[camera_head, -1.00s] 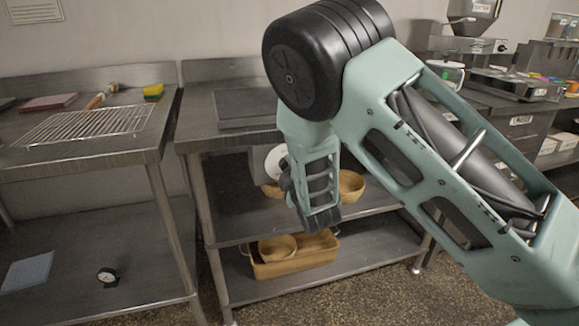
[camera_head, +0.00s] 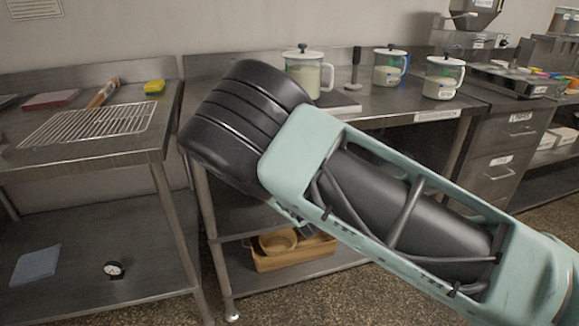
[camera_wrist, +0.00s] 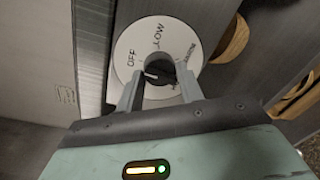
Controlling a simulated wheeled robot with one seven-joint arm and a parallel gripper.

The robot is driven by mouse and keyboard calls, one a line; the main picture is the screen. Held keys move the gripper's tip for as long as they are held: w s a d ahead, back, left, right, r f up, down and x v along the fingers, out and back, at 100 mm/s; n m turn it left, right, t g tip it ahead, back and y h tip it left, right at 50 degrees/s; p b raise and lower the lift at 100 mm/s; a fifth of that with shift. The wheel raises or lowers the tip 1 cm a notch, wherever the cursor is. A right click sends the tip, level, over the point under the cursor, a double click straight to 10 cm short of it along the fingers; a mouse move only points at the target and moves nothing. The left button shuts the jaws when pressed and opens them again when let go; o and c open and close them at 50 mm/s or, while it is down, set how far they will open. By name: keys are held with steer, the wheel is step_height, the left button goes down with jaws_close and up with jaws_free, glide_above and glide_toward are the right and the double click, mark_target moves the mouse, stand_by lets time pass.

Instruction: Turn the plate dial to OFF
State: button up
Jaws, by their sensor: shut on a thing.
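The plate dial (camera_wrist: 178,35) is a white disc with OFF, LOW and other markings, in the wrist view. Its black centre knob (camera_wrist: 158,70) carries a short white mark that points left and slightly up, roughly to the OFF side; the exact alignment is hard to tell. My gripper (camera_wrist: 159,76) is shut on the knob, with one finger on each side of it. The fingers cover the lower part of the disc. In the head view my arm hides the dial and the gripper.
Lidded jugs (camera_head: 308,72) stand on the counter behind my arm. A wire rack (camera_head: 88,125) lies on the left table. A wooden tray with a bowl (camera_head: 290,255) sits on the lower shelf. Wooden bowls (camera_wrist: 238,40) show beside the dial.

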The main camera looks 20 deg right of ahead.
stand_by(0.4)
steer(key=o, duration=1)
steer(key=shift+s, duration=0.1)
steer(key=s, duration=1.1)
steer(key=s+a, duration=0.1)
steer(key=s, duration=0.5)
steer(key=shift+s+r, duration=0.1)
steer(key=shift+r, duration=0.3)
steer(key=shift+f, duration=0.1)
